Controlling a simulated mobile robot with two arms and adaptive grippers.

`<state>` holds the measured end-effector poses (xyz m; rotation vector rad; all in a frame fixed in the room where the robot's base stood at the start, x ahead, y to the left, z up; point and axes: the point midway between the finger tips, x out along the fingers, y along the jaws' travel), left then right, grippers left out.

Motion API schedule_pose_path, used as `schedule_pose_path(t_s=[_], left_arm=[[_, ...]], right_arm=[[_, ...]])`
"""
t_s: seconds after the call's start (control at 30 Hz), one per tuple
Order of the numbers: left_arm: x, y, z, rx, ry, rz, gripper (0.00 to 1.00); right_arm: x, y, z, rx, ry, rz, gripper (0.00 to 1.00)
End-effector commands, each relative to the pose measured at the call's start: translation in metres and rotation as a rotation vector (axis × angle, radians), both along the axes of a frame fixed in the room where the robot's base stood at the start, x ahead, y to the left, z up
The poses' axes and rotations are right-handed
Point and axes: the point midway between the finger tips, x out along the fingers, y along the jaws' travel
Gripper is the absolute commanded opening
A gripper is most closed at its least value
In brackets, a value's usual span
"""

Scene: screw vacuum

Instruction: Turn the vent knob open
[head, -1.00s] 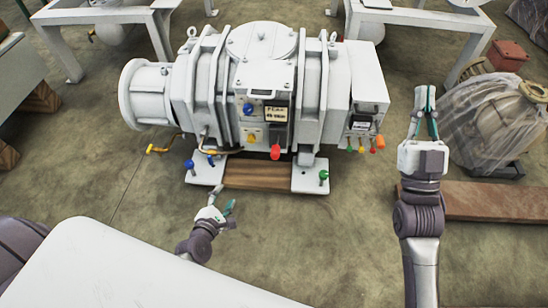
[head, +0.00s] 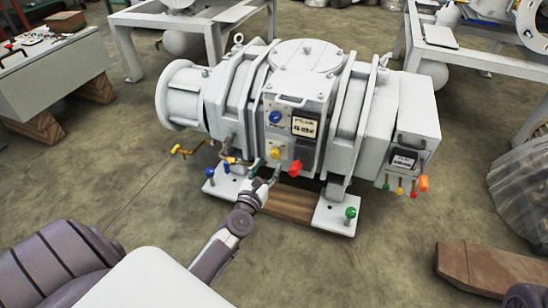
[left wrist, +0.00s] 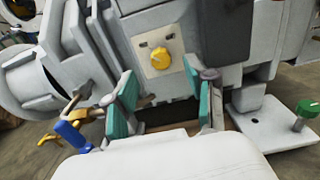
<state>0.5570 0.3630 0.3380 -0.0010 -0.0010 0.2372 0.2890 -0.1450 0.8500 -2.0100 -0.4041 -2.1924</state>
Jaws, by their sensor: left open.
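The white vacuum pump (head: 305,58) stands on the floor in the head view. Its front panel carries a blue knob (head: 275,117), a yellow knob (head: 275,153) and a red knob (head: 295,168). I cannot tell by a label which one is the vent knob. My left gripper (head: 265,171) is open just in front of the panel, below the yellow knob. In the left wrist view, the gripper's green-padded fingers (left wrist: 165,103) stand apart with nothing between them, and the yellow knob (left wrist: 160,60) shows above the gap, apart from them. My right gripper is out of view.
A blue-topped valve (head: 208,172) and a yellow lever (head: 178,151) are left of the gripper. A green knob (head: 351,212) stands on the right foot plate. Small coloured knobs (head: 400,191) hang under the right box. Brown beams (head: 490,272) lie at lower right.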

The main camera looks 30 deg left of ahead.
Motion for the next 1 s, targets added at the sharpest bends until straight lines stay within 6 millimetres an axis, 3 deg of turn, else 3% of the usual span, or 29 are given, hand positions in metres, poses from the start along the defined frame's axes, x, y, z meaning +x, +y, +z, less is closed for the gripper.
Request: schedule_pose_path(t_s=[0.1,0.3,0.7,0.77,1.0], left_arm=[[0.025,0.006,-0.001,-0.001,-0.002,0.000,0.55],[0.049,0.012,-0.001,0.000,0.000,0.000,0.55],[0.058,0.013,0.000,0.001,0.001,-0.001,0.55],[0.057,0.013,-0.001,0.001,0.001,-0.001,0.49],[0.057,0.013,-0.001,0.001,0.001,-0.001,0.09]], right_arm=[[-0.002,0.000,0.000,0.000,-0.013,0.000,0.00],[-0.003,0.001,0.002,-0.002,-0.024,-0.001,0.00],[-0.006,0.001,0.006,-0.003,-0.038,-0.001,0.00],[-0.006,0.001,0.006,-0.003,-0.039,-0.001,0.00],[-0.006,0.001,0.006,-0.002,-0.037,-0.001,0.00]])
